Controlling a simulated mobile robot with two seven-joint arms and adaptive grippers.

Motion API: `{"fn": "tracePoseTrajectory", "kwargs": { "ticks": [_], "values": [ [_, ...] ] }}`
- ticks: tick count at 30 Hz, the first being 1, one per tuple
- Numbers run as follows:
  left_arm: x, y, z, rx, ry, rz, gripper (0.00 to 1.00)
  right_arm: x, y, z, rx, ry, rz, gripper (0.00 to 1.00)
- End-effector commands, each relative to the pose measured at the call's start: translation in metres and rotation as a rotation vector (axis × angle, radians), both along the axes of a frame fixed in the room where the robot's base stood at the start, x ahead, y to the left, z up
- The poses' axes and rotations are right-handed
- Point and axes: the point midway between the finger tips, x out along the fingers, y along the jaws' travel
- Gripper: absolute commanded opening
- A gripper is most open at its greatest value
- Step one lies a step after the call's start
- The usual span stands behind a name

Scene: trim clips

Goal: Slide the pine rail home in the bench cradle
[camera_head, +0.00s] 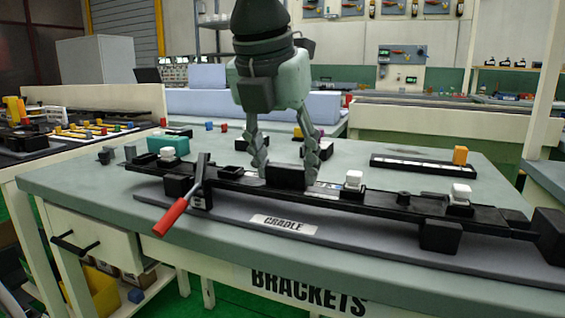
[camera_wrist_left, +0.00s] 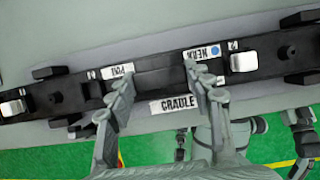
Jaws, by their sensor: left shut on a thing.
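The pine rail (camera_head: 287,177) is a long black bar lying along the bench cradle (camera_head: 230,215), a grey base with a CRADLE label. My left gripper (camera_head: 286,160) comes down from above, its two fingers shut on the black middle of the rail. In the left wrist view the fingers of my left gripper (camera_wrist_left: 158,78) stand on either side of a black stretch of the rail (camera_wrist_left: 160,80), between two white labels. Where the rail ends and the cradle's black parts begin is hard to tell.
A red-handled lever (camera_head: 172,216) rises at the cradle's left front. White caps (camera_head: 353,180) sit along the black bar. A black block (camera_head: 548,236) stands at its right end. Behind lie a teal block (camera_head: 168,145) and a black tray (camera_head: 425,167). The bench front (camera_head: 120,205) is clear.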

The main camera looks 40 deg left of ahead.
Motion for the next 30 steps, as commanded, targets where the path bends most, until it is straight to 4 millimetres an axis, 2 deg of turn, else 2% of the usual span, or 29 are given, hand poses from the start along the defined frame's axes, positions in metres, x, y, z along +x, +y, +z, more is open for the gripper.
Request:
{"fn": "tracePoseTrajectory", "kwargs": {
  "ticks": [25, 26, 30],
  "values": [
    [0.004, -0.017, -0.001, 0.000, -0.002, 0.000, 0.11, 0.000, 0.000, -0.005, 0.000, 0.000, 0.000, 0.36],
    [0.004, -0.017, -0.001, -0.001, -0.002, 0.001, 0.53, 0.000, 0.000, -0.005, 0.000, 0.000, 0.000, 0.36],
    [0.004, -0.017, -0.001, -0.001, -0.002, 0.001, 0.71, 0.000, 0.000, -0.005, 0.000, 0.000, 0.000, 0.36]
  ]
}}
